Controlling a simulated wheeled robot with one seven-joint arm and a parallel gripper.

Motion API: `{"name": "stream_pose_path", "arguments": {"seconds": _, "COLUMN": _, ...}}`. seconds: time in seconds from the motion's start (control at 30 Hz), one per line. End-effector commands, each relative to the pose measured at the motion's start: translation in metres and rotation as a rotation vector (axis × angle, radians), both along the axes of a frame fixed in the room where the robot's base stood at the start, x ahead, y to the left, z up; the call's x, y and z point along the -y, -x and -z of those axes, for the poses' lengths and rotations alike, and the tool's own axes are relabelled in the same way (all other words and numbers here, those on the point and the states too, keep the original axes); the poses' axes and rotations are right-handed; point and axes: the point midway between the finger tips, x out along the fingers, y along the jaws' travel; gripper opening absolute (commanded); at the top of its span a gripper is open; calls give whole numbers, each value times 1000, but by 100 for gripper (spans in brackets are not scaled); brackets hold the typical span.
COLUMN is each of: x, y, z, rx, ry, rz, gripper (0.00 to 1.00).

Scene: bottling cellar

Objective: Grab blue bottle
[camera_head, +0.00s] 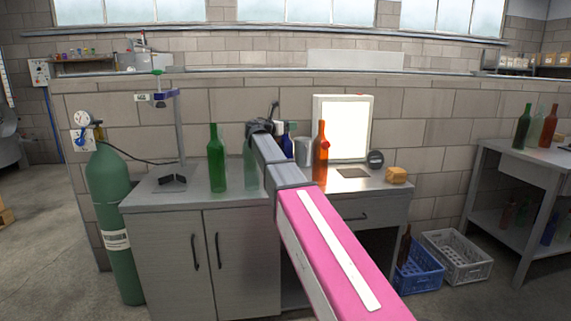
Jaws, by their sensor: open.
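A dark blue bottle (288,131) stands on the bench just right of my gripper; my arm hides its lower part. My gripper (266,125) is at the far end of my arm, over the back of the bench. It is open, and its fingertips are mostly hidden by my own wrist. I cannot tell the exact gap between it and the blue bottle. Another blue bottle (549,229) shows on the lower shelf of the right-hand table.
On the bench (155,197) stand a green bottle (216,165), a pale green bottle (250,168), an orange bottle (320,158), a grey cup (302,151), a lit panel (343,130), a stand (180,135) and a sponge (397,174). Crates (458,257) lie on the floor.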

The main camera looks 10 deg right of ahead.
Motion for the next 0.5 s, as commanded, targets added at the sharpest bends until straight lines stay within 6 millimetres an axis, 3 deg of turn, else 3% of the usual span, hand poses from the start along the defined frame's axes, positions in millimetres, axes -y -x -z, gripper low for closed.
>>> {"name": "stream_pose_path", "arguments": {"seconds": 0.3, "x": 7, "y": -5, "z": 0, "rx": 0, "ry": 0, "rz": -1, "gripper": 58}}
{"name": "stream_pose_path", "arguments": {"seconds": 0.47, "x": 7, "y": -5, "z": 0, "rx": 0, "ry": 0, "rz": -1, "gripper": 6}}
{"name": "stream_pose_path", "arguments": {"seconds": 0.5, "x": 7, "y": -5, "z": 0, "rx": 0, "ry": 0, "rz": -1, "gripper": 0}}
